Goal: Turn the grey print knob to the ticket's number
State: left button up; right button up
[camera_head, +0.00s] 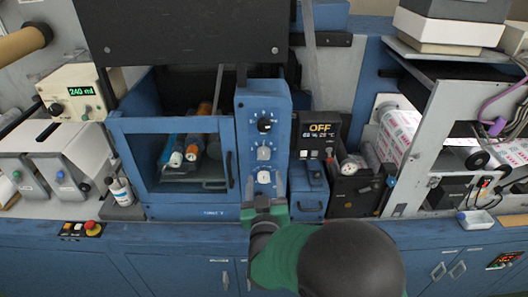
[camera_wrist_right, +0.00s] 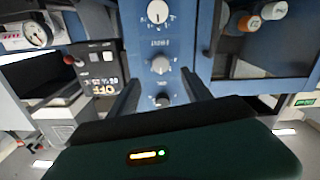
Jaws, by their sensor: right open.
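A blue upright panel (camera_head: 263,100) carries a column of three knobs: a black one (camera_head: 264,125) on top, a grey one (camera_head: 264,153) in the middle and a whitish one (camera_head: 264,177) at the bottom. My right gripper (camera_head: 265,203) is in front of the panel's lower part. In the right wrist view, which is upside down, its open fingers (camera_wrist_right: 160,79) stand on either side of the knob column, near the middle grey knob (camera_wrist_right: 160,65). I cannot tell if they touch it. The whitish knob (camera_wrist_right: 158,12) also shows there. I cannot make out a ticket. My left gripper is out of view.
A black display (camera_head: 320,128) reading OFF stands right of the panel. A blue-framed window box (camera_head: 172,165) with bottles inside is on its left. The blue counter edge (camera_head: 160,241) runs along the front.

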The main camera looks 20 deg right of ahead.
aim_at(264, 157)
jog(key=p+x, duration=0.2)
jog(key=x, duration=0.8)
jog(key=shift+w+a, duration=0.1)
jog(key=shift+w, duration=0.05)
grip_shut()
jog(key=shift+f, duration=0.1)
